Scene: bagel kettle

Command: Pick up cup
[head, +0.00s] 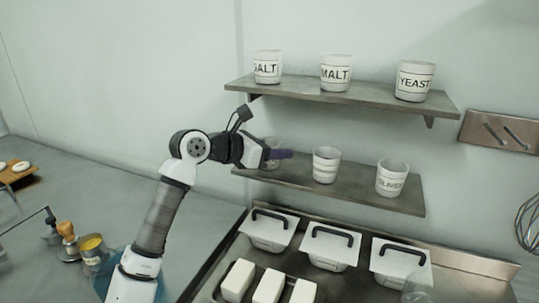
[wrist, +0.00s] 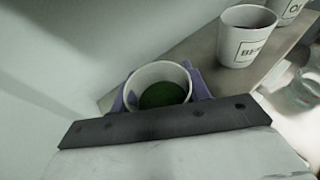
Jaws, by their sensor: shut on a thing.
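A white cup (wrist: 158,73) with something dark green inside stands between the purple fingers of my gripper (wrist: 159,92) in the wrist view. The fingers are shut on it, one at each side. In the head view my gripper (head: 279,154) is at the left end of the lower shelf, and the cup (head: 272,143) is mostly hidden behind the fingers. The cup looks upright. Whether its base touches the shelf cannot be told.
Two more cups, a middle one (head: 326,164) and a right one (head: 392,177), stand on the lower shelf (head: 355,186). The upper shelf (head: 300,90) above holds jars marked SALT, MALT and YEAST. Lidded containers (head: 331,247) stand below. The wall is close behind.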

